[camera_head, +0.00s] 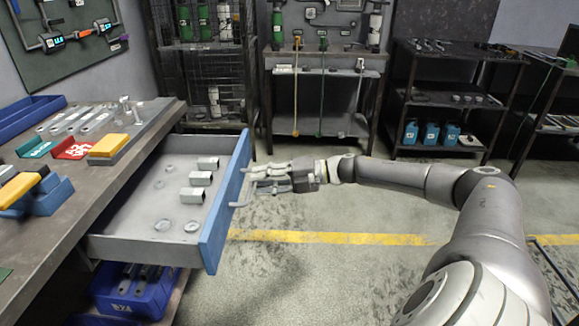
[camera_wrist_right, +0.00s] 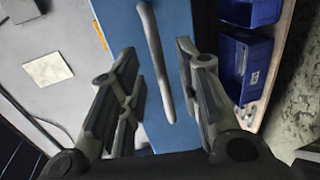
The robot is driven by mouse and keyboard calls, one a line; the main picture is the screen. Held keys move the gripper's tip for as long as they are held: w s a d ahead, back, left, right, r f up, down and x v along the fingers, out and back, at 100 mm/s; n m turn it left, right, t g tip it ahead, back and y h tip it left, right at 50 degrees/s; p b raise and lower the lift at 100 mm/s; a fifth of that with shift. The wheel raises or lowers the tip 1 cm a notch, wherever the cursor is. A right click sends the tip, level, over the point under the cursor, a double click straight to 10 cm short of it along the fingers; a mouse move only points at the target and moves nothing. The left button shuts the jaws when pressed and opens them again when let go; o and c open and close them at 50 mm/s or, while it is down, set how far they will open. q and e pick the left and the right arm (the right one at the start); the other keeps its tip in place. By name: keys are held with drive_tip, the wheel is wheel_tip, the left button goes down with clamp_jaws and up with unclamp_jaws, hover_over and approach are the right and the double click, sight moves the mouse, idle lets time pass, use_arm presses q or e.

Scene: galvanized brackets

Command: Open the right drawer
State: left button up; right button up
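The drawer stands pulled well out of the workbench, its blue front (camera_head: 226,212) facing right and its grey inside showing. A slim grey bar handle (camera_head: 241,190) is on the front; it also shows in the right wrist view (camera_wrist_right: 155,55). My right gripper (camera_head: 258,180) is at the handle, coming from the right. In the right wrist view its two fingers (camera_wrist_right: 157,75) are spread, with the handle between them and a gap on each side. Contact with the handle does not show. My left gripper is in neither view.
Several metal tube pieces and rings lie in the drawer. The workbench (camera_head: 75,215) carries brackets, a yellow block and blue trays. A blue bin (camera_head: 130,295) sits below the drawer. Shelves (camera_head: 455,100) stand at the back. The floor (camera_head: 320,275) right of the drawer is clear.

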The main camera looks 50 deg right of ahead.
drive_tip(key=v, duration=0.8)
drive_tip(key=shift+s+d, duration=0.2)
drive_tip(key=shift+s, duration=0.05)
